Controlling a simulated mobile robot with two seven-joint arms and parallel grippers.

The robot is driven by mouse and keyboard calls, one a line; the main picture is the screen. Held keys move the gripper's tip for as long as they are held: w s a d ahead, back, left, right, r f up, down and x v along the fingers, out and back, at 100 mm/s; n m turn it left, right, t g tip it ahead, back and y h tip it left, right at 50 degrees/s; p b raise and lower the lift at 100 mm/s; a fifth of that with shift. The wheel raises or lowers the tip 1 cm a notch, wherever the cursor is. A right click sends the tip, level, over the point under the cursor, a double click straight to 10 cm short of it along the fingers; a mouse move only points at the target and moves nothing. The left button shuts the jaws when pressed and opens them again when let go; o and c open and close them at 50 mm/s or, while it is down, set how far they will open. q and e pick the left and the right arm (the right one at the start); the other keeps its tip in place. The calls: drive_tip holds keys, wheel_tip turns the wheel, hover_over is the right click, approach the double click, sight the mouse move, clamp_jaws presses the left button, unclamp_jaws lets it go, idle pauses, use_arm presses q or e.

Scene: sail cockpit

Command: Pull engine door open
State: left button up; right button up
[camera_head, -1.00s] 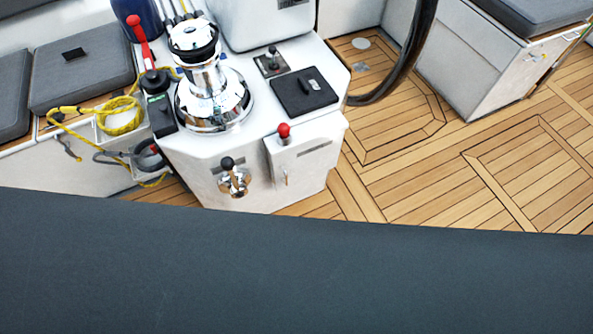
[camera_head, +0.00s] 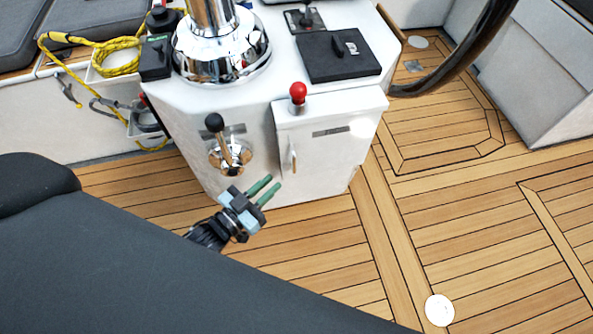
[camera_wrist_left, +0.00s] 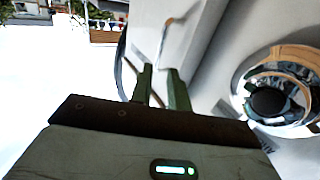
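The engine door (camera_head: 330,152) is a white panel on the front right of the white console, and it looks closed. Its thin upright metal handle (camera_head: 293,160) is near the door's left edge. My left gripper (camera_head: 269,188) has green fingers, open and empty, pointing up and right, below and left of the handle. In the left wrist view the fingers (camera_wrist_left: 161,85) have a gap between them. The handle (camera_wrist_left: 163,42) shows just beyond the fingertips there, apart from them as far as I can tell. My right gripper is not in view.
A chrome fitting with a black-knobbed lever (camera_head: 228,155) is left of the door. A red-knobbed lever (camera_head: 298,93) stands above it. A chrome winch (camera_head: 220,55) and a dark steering wheel rim (camera_head: 465,65) are nearby. The wooden deck (camera_head: 450,215) on the right is clear.

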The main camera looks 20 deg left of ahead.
use_arm(q)
hover_over(290, 167)
drive_tip(key=s+d, duration=0.2)
drive_tip(key=s, duration=0.2)
drive_tip(key=shift+w+a+b, duration=0.25)
drive_tip(key=shift+b, duration=0.15)
drive_tip(key=shift+c, duration=0.3)
clamp_jaws()
